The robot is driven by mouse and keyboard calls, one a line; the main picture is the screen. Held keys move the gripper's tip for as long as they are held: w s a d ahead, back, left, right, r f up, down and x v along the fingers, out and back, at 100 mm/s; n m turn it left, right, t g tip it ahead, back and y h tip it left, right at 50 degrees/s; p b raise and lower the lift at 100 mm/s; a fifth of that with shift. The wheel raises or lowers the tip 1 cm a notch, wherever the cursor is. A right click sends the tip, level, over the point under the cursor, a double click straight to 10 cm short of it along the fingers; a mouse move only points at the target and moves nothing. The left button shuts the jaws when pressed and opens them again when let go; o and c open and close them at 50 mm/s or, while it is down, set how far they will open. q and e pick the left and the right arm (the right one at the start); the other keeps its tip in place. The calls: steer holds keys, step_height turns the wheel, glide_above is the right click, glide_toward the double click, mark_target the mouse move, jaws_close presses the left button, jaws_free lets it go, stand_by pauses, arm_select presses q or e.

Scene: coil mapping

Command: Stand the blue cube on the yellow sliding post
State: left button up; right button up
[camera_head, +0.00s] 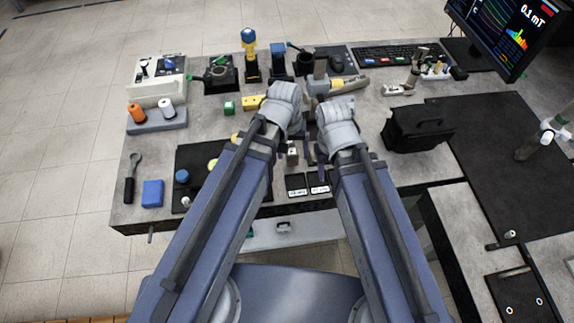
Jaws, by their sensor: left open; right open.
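A blue cube (152,193) lies on the grey table at the front left, beside the black board. A yellow post (249,62) with a rounded blue top (248,36) stands upright on a black base at the back, left of centre. My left gripper (284,106) is over the middle of the table, right of the blue cube and nearer than the yellow post. My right gripper (337,122) is beside it on the right. Both are open; their fingers are mostly hidden, and neither shows anything held.
A tray with orange and white spools (157,118) and a beige instrument (158,88) are at the left. A black case (418,128) stands at the right. A screwdriver-like tool (131,178) lies left of the blue cube.

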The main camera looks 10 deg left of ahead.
arm_select(q)
steer(key=s+m, duration=0.1)
steer(key=s+m+y, duration=0.1)
steer(key=s+m, duration=0.1)
steer(key=s+a+m+y, duration=0.1)
steer(key=s, duration=0.1)
steer(key=shift+s+m+g, duration=0.25)
steer(key=shift+m+g, duration=0.05)
stand_by(0.8)
